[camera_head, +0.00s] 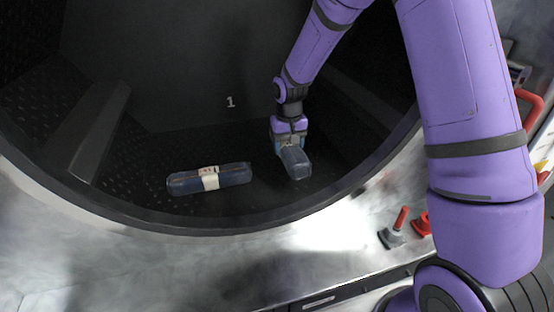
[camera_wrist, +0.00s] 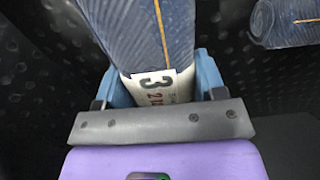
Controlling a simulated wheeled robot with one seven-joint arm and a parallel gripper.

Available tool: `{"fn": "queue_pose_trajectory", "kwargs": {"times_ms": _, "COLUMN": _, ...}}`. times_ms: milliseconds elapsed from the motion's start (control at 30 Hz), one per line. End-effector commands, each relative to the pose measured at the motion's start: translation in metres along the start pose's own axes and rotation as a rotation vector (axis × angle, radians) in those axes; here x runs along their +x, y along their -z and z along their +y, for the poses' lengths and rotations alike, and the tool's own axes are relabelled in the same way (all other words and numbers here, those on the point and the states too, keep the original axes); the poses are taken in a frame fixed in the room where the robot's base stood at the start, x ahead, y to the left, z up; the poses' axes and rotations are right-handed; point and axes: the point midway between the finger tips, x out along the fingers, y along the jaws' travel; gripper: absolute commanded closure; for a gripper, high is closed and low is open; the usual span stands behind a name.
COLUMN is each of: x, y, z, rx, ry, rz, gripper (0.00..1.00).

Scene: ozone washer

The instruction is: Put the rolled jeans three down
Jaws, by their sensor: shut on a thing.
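The rolled jeans three (camera_wrist: 140,30) is a dark blue denim roll with an orange seam and a white paper band (camera_wrist: 160,88) marked "3". My gripper (camera_wrist: 165,85) is shut around it at the band, with a blue finger on each side. In the head view the held roll (camera_head: 295,162) points toward the drum opening, and my gripper (camera_head: 289,140) is inside the dark drum, low down. I cannot tell whether the roll touches the drum floor.
Another banded denim roll (camera_head: 235,175) lies on the drum floor to the left; a roll (camera_wrist: 285,22) also shows at the wrist view's upper right. The drum has a raised rib (camera_head: 100,130) at left and a metal rim (camera_head: 150,222) in front. Red-handled parts (camera_head: 400,220) stand outside, lower right.

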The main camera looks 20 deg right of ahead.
Motion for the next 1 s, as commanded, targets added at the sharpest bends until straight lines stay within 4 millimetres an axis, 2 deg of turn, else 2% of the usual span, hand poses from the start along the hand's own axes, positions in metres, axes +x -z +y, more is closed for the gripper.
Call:
{"fn": "queue_pose_trajectory", "kwargs": {"times_ms": 100, "x": 0.015, "y": 0.0, "z": 0.0, "rx": 0.0, "ry": 0.0, "rz": -0.001, "gripper": 0.71}}
{"fn": "queue_pose_trajectory", "kwargs": {"times_ms": 333, "x": 0.03, "y": 0.0, "z": 0.0, "rx": 0.001, "ry": 0.001, "rz": 0.0, "gripper": 0.71}}
{"fn": "queue_pose_trajectory", "kwargs": {"times_ms": 533, "x": 0.055, "y": 0.0, "z": 0.0, "rx": -0.001, "ry": 0.0, "rz": -0.001, "gripper": 0.71}}
{"fn": "queue_pose_trajectory", "kwargs": {"times_ms": 933, "x": 0.06, "y": 0.0, "z": -0.001, "rx": 0.0, "ry": 0.001, "rz": 0.002, "gripper": 0.71}}
{"fn": "queue_pose_trajectory", "kwargs": {"times_ms": 967, "x": 0.06, "y": 0.0, "z": 0.0, "rx": 0.0, "ry": 0.001, "rz": 0.001, "gripper": 0.3}}
{"fn": "queue_pose_trajectory", "kwargs": {"times_ms": 1000, "x": 0.06, "y": 0.0, "z": 0.0, "rx": 0.0, "ry": 0.001, "rz": 0.001, "gripper": 0.2}}
